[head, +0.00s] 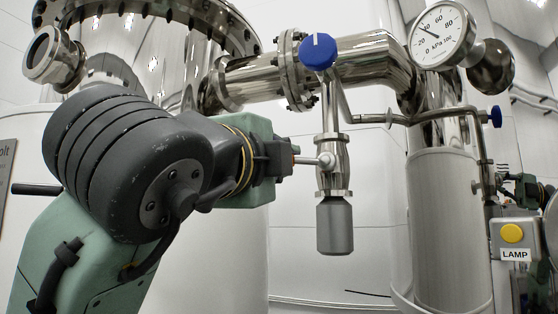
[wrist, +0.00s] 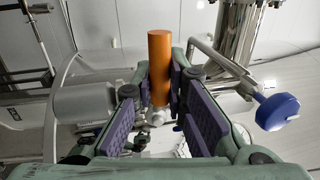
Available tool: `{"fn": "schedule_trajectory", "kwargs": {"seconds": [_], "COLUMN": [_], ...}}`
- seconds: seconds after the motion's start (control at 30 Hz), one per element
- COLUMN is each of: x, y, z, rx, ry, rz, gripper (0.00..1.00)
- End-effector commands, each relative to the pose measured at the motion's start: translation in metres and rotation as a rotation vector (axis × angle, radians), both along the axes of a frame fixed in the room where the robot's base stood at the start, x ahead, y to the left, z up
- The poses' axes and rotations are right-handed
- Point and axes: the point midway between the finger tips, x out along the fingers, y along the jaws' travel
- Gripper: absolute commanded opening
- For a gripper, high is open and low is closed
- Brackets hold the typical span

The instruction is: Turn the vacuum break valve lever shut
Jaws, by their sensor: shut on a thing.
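The vacuum break valve (head: 331,160) is a polished vertical fitting under the large steel pipe, with a grey cylinder (head: 335,226) at its lower end. Its lever (head: 307,160) sticks out level to the left, across the line of the valve body. My gripper (head: 283,158) is at the lever's left end, with the grip mostly hidden by the fingers. In the wrist view, the lever's orange handle (wrist: 160,62) stands between the purple-padded fingers of my gripper (wrist: 163,92), which are shut on it. The grey cylinder also shows at left in the wrist view (wrist: 85,102).
A blue knob (head: 318,51) sits just above the valve, and thin tubing (head: 372,118) runs right from it. A pressure gauge (head: 441,34) is at upper right. A yellow lamp button (head: 511,233) is at lower right. Below the grey cylinder is clear.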

Motion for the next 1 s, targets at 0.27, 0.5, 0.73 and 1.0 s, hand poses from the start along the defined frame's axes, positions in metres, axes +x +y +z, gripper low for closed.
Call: {"fn": "schedule_trajectory", "kwargs": {"seconds": [0.27,0.5,0.73,1.0], "x": [0.000,0.000,-0.001,-0.034], "y": [0.000,0.000,0.000,0.012], "z": [0.001,0.001,0.000,-0.006], "rx": [0.000,0.000,0.000,-0.001], "ry": [-0.003,-0.002,-0.002,-0.004], "rz": [-0.001,-0.001,-0.001,0.001], "gripper": [0.22,0.34,0.34,0.34]}}
